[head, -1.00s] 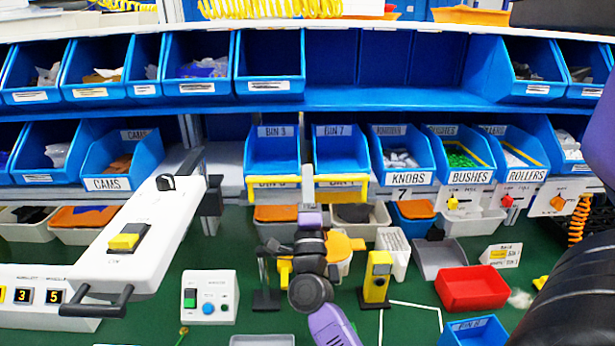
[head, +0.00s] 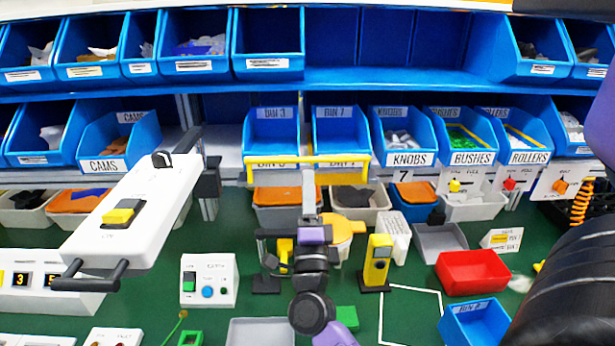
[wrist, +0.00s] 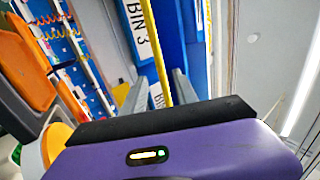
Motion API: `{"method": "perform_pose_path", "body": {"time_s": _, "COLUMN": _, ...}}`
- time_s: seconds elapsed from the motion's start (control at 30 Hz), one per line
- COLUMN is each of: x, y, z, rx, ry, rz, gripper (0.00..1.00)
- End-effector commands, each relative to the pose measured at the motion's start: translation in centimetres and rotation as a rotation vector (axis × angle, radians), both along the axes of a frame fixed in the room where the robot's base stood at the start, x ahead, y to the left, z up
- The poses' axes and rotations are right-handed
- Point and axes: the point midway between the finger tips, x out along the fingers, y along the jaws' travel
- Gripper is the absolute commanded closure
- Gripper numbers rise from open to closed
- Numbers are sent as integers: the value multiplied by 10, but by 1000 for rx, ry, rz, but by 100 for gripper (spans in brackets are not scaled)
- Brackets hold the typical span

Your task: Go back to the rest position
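My gripper (head: 308,172) points away from me at the middle of the bench, in front of the bins marked BIN 3 (head: 271,135) and BIN 7 (head: 341,135). In the wrist view its two grey fingers (wrist: 158,92) stand apart, with nothing seen held between them. A yellow bar (head: 306,160) runs along the fronts of these bins; in the wrist view it crosses behind the fingers (wrist: 158,50). A white panel (head: 135,220) at left carries a yellow switch knob (head: 123,212) and a black knob (head: 161,159). My gripper is well to the right of both.
Blue bins line the shelf behind. A red tray (head: 472,281), a yellow post (head: 377,262) and a white button box (head: 209,280) stand on the green bench. Small panels with a yellow knob (head: 455,186), red knob (head: 509,184) and orange knob (head: 560,187) hang at right.

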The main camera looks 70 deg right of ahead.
Motion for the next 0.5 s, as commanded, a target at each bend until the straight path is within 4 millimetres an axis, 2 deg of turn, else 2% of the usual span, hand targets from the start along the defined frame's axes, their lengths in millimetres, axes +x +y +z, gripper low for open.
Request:
{"method": "perform_pose_path", "body": {"time_s": 0.17, "x": -3, "y": 8, "z": -5, "rx": 0, "ry": 0, "rz": 1, "gripper": 65}}
{"method": "perform_pose_path", "body": {"time_s": 0.5, "x": -3, "y": 8, "z": -5, "rx": 0, "ry": -1, "rz": 1, "gripper": 65}}
